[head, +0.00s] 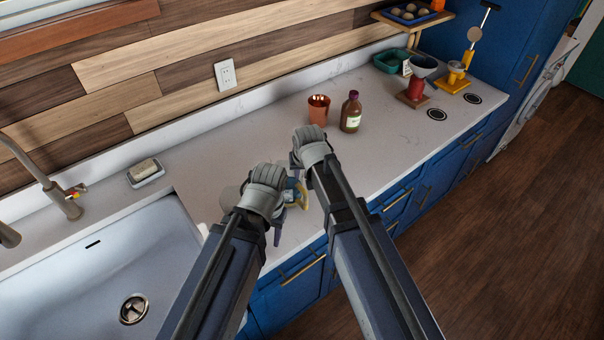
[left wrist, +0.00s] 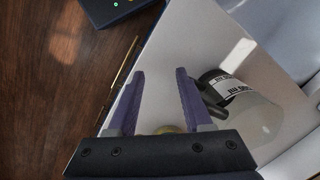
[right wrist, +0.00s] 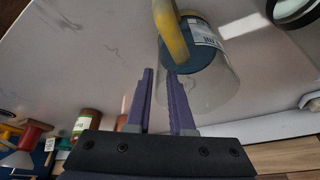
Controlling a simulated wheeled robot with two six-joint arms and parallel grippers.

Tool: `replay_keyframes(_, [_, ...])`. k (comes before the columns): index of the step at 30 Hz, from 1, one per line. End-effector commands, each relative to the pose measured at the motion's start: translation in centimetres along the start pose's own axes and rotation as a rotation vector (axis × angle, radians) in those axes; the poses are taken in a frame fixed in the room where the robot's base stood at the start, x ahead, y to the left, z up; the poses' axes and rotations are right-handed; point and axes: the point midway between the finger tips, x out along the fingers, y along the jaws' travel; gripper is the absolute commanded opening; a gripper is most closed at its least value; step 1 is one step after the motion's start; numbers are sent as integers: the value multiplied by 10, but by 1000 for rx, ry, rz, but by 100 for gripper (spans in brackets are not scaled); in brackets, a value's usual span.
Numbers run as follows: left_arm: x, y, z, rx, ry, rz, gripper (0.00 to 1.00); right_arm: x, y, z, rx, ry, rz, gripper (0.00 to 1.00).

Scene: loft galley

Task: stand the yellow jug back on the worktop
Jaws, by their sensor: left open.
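The yellow jug (head: 297,194) is on the worktop between my grippers, largely hidden by them in the head view. In the right wrist view its yellow handle, dark teal end, white label and clear body (right wrist: 213,92) show. I cannot tell whether it stands or lies. My right gripper (right wrist: 160,72) is beside the jug, one finger overlapping the clear body. Its fingers show a narrow gap, and whether they grip anything is unclear. My left gripper (left wrist: 160,75) is open. A yellowish piece shows between its finger bases.
A clear jar with a black lid (left wrist: 250,108) is close beside my left gripper. A copper cup (head: 318,110) and brown bottle (head: 351,113) stand behind my right gripper. The sink (head: 105,265) is at left. The worktop (head: 405,125) right of the bottle has free room.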

Motion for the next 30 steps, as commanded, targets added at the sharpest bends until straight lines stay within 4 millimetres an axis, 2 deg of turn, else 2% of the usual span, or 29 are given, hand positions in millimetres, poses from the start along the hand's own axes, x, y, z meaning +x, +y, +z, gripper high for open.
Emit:
replay_keyframes(1, [0,0,0,0,0,0,50,0,0,0,0,0,0,28])
replay_keyframes(4, [0,0,0,0,0,0,50,0,0,0,0,0,0,38])
replay_keyframes(17, [-6,-1,0,0,0,0,50,-6,0,-1,0,0,0,38])
replay_keyframes(23, [-25,-2,2,-2,0,0,50,-26,0,-2,0,0,0,38])
replay_keyframes(30, [-60,-6,4,-8,0,1,50,-64,0,-2,0,0,0,38])
